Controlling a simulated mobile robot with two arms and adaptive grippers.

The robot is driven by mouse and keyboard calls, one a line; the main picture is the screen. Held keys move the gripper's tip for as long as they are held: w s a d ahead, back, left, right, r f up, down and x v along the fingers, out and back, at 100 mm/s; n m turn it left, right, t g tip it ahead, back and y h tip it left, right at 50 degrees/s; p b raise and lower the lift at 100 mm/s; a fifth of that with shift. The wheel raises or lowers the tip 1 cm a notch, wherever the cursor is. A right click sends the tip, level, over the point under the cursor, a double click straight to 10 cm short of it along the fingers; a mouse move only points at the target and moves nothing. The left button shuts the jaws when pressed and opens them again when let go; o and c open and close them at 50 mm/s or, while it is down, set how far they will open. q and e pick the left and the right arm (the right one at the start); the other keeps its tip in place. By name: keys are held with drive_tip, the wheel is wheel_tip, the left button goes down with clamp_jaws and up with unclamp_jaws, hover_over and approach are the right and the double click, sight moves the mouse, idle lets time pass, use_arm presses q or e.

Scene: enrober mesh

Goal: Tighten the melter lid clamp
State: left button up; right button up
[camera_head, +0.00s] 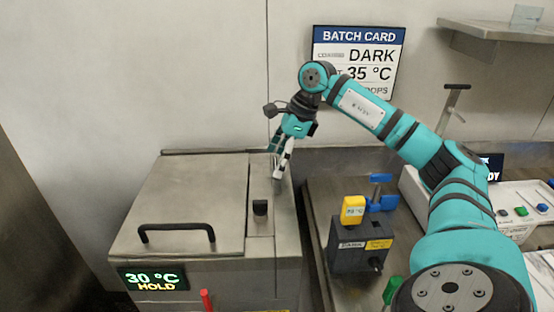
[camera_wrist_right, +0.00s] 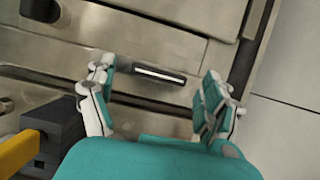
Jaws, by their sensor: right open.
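The steel melter (camera_head: 150,205) stands at the left in the head view, its flat lid down, with a black bar handle (camera_head: 177,228). My right gripper (camera_head: 281,165) is above the back right part of the melter top. In the right wrist view my right gripper (camera_wrist_right: 160,100) is open, its fingers either side of a dark bar with a bright edge (camera_wrist_right: 158,74), which looks like the lid clamp lever. I see no finger closed on it, and contact cannot be told. In the head view the gripper hides most of that bar. My left gripper is out of view.
A green display (camera_head: 152,279) on the melter reads 30 °C HOLD. A black knob (camera_head: 260,207) and a red lever (camera_head: 206,299) are on the melter. A batch card (camera_head: 358,60) hangs behind.

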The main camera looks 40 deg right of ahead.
drive_tip(key=shift+a+f, duration=0.1)
drive_tip(key=shift+f, duration=0.25)
drive_tip(key=shift+c, duration=0.4)
drive_tip(key=shift+w, duration=0.1)
drive_tip(key=c, duration=1.6)
